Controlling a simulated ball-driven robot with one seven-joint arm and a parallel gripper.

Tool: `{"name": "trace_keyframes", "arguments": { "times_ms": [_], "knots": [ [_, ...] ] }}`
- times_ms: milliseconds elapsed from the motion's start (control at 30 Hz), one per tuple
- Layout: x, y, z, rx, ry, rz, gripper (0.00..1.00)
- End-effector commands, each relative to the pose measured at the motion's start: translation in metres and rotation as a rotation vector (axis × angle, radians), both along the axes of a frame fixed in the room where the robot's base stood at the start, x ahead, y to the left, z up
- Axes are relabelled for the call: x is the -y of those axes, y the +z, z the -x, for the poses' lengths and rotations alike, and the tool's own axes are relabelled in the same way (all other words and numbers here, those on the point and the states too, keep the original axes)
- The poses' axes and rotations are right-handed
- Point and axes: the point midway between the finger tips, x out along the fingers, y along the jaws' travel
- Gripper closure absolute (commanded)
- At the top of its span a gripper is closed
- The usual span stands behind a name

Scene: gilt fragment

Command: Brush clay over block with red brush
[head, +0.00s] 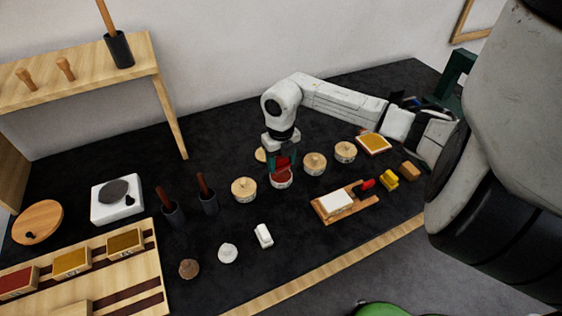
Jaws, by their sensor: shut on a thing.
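My gripper (281,165) points down above a small round pot (281,182) with red showing at its top. It is shut on a small red thing, which looks like the red brush (282,162). The fingers hide most of it, and I cannot tell whether its tip touches the clay in the pot. The white block (335,202) lies on a wooden board (320,213) to the right and nearer, apart from my gripper. A red piece with a dark end (367,184) lies at the board's right end.
Several lidded round pots (244,190) flank my gripper. Two dark cups with wooden handles (208,200) stand left. A small white piece (264,236) lies in front. A yellow piece (388,179) and a brown block (410,171) lie right of the board. The dark table between is clear.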

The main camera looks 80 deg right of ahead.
Motion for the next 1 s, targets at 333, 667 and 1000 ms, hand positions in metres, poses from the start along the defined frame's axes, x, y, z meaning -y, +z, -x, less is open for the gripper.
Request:
{"name": "trace_keyframes", "arguments": {
  "times_ms": [333,667,1000],
  "knots": [
    [0.0,0.028,0.0,0.0,0.002,0.001,0.68],
    [0.0,0.038,0.0,0.001,0.0,-0.001,0.68],
    [0.0,0.038,0.0,0.001,0.001,-0.001,0.68]
  ]
}}
